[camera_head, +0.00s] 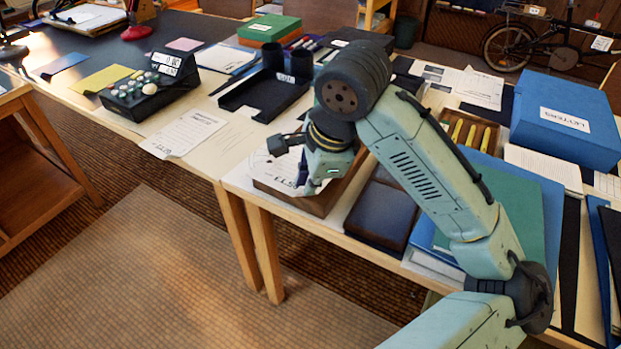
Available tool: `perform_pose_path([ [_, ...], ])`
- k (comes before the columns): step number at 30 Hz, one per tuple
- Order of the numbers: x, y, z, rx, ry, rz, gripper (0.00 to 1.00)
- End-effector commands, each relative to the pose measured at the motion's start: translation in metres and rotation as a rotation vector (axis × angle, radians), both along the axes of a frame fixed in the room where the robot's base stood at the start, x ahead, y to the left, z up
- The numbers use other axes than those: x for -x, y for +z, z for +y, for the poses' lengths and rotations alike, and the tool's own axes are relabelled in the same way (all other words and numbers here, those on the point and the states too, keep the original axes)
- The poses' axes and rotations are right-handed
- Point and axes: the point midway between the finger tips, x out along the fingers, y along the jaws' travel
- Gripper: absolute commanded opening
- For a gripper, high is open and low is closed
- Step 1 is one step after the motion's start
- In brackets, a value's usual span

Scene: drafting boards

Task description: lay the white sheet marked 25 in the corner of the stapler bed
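My gripper (292,160) hangs over a low wooden block (322,203) near the front edge of the table. Its dark fingers point left and down, and I cannot tell whether they are open or shut. A white sheet (272,176) with large dark marks lies on the block under the gripper. The marks are too small and turned to read as 25, and the gripper hides part of the sheet. Another white printed sheet (185,132) overhangs the table edge to the left. I cannot make out a stapler bed with certainty.
A black tray (262,97) with dark cups stands behind the gripper. A black button console (150,92) is at the left. Dark notebooks (383,213), a pencil tray (470,132) and a blue box (566,118) are at the right. Bare floor lies in front of the table.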

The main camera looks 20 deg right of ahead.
Motion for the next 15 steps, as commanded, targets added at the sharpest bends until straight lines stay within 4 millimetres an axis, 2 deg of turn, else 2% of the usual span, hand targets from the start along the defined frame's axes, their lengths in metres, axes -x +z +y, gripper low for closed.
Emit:
perform_pose_path([
  [9, -0.0001, 0.0, -0.0001, 0.0, 0.0, 0.0, 0.28],
  [15, -0.0001, 0.0, -0.0001, 0.0, 0.0, 0.0, 0.28],
])
